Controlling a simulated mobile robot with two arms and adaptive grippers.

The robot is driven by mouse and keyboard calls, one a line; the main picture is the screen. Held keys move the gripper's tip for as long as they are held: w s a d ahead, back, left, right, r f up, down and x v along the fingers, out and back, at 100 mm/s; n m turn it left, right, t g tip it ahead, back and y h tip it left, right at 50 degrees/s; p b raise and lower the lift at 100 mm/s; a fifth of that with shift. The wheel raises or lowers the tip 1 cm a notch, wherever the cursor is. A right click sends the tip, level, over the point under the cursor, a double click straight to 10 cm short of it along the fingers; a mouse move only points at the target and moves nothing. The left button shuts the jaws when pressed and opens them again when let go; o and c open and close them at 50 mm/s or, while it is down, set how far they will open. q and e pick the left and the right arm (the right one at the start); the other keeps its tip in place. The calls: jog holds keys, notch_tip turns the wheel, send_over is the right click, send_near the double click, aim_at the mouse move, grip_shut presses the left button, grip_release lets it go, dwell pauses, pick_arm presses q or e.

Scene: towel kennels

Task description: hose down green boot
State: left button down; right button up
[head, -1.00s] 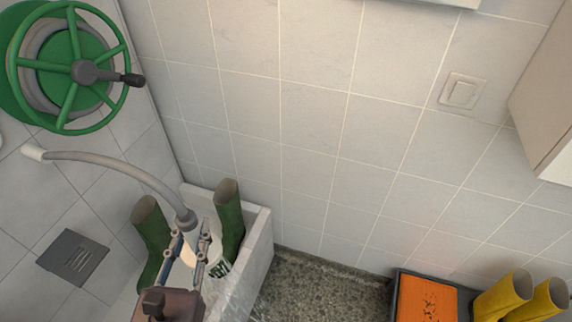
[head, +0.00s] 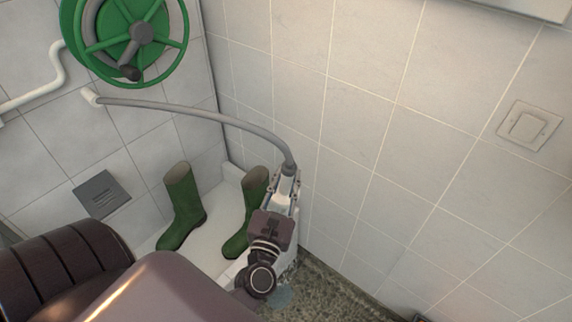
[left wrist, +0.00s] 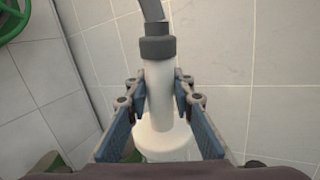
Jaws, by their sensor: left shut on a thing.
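Two green boots, a left one (head: 181,208) and a right one (head: 247,212), stand upright in a low white basin (head: 207,224) in the corner. My left gripper (head: 285,180) is at the basin's right edge, to the right of the right boot. It is shut on the white hose nozzle (left wrist: 158,98), with a blue-padded finger on each side. The grey hose (head: 203,112) arcs from the nozzle to a wall fitting at left. The nozzle's outlet is hidden by my gripper in the head view. My right gripper is not in view.
A green hose reel (head: 139,34) is on the left wall above the basin. A grey drain plate (head: 101,194) is left of the boots. Speckled floor (head: 325,297) lies right of the basin, with a pale bluish patch near my wrist. Tiled wall stands close behind my gripper.

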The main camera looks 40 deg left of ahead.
pick_arm(q)
jog(key=w+a+f+n+g+y+b, duration=0.1)
jog(key=w+a+f+y, duration=0.3)
jog(key=w, duration=0.5)
jog(key=a+b, duration=0.1)
jog(key=a, duration=0.1)
jog(key=shift+a+b, duration=0.3)
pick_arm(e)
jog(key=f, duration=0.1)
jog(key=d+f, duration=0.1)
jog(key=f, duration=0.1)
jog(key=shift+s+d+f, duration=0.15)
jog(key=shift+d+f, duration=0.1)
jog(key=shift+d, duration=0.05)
pick_arm(q)
jog(key=shift+f, duration=0.15)
jog(key=shift+r+p, duration=1)
jog(key=shift+r, duration=0.7)
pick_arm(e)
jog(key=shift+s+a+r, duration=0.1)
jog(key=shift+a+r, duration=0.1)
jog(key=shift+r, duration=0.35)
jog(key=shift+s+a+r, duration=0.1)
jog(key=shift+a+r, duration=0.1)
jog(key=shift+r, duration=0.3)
